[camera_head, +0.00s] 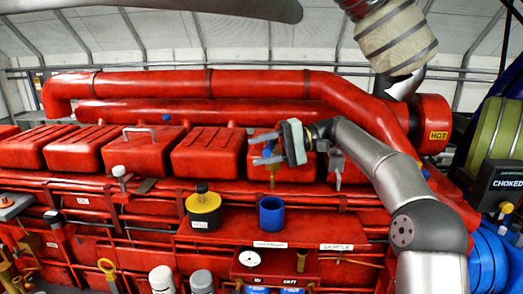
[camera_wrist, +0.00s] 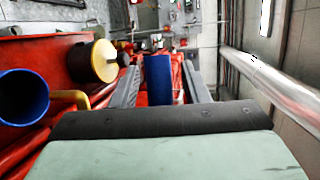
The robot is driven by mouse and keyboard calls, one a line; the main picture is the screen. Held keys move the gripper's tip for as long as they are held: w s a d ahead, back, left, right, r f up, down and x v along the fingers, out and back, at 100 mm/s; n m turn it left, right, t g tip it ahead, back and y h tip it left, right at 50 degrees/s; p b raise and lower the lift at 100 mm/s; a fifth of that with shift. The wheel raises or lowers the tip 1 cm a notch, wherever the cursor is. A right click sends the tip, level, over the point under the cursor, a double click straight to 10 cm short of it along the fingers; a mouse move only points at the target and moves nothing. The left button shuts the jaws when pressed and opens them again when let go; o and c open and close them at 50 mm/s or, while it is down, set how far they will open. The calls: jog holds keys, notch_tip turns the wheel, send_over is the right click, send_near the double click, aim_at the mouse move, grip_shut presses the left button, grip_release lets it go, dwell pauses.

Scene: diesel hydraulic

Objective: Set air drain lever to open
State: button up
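A blue lever handle (camera_wrist: 157,80) stands between the two grey fingers of my gripper (camera_wrist: 160,86) in the wrist view. Gaps show on both sides of it, so my gripper is open around the handle and not clamped on it. In the head view my gripper (camera_head: 266,149) points left in front of the red engine covers. A brass valve stem (camera_head: 272,177) shows just below the fingers; the lever there is mostly hidden by them. No label on this lever is readable, so I cannot confirm it is the air drain lever.
A grey tap (camera_head: 337,167) is right of my gripper. A long red pipe (camera_head: 250,84) runs above. A pale pipe (camera_wrist: 270,80) lies right in the wrist view.

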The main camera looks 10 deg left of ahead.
aim_at(270, 151)
jog(key=v, duration=0.7)
jog(key=shift+d, duration=0.25)
